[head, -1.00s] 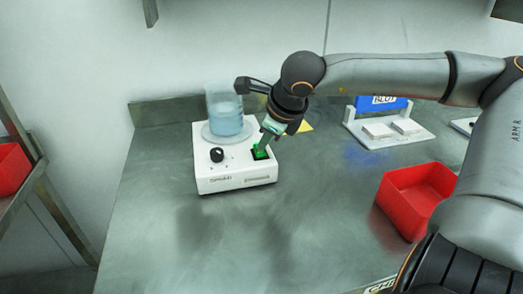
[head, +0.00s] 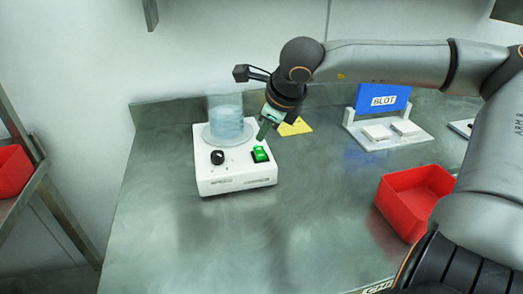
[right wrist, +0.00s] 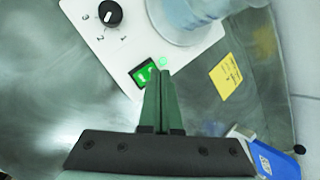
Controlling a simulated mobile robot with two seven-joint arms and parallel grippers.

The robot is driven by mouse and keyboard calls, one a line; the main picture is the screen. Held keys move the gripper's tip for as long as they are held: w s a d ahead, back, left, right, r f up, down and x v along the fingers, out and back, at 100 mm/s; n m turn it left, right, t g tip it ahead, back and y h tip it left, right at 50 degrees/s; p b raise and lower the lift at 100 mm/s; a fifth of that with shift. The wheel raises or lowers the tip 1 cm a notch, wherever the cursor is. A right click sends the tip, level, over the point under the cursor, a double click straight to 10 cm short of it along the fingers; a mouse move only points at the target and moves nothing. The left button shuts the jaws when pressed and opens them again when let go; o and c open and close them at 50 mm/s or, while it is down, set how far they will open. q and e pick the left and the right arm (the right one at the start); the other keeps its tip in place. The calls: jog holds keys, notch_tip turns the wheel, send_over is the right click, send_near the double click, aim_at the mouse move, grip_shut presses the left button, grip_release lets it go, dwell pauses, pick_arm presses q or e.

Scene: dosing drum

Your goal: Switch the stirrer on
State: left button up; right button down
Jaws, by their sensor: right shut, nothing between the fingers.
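The white stirrer (head: 235,177) stands on the steel bench, with a beaker of pale blue liquid (head: 226,122) on its round top plate. Its green rocker switch (head: 260,154) is at the right of its front part and looks lit; it also shows bright green in the right wrist view (right wrist: 145,74). A black knob (head: 217,157) sits to the left of the switch. My right gripper (head: 263,132) is shut and empty, its fingertips above and apart from the switch in the head view. In the right wrist view its fingers (right wrist: 162,78) partly overlap the switch's edge. My left gripper is not in view.
A yellow note (head: 295,127) lies behind the stirrer to the right. A white stand with a blue BLOT sign (head: 383,98) is at the back right. A red bin (head: 412,202) stands at the right. The bench in front of the stirrer is clear.

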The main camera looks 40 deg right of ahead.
aim_at(262, 151)
jog(key=shift+w+d+r+p, duration=0.1)
jog(key=shift+w+r+p, duration=0.15)
jog(key=shift+r+p, duration=0.5)
jog(key=shift+w+d+r+p, duration=0.1)
jog(key=shift+w+r+p, duration=0.1)
jog(key=shift+r, duration=0.95)
jog(key=shift+f, duration=0.1)
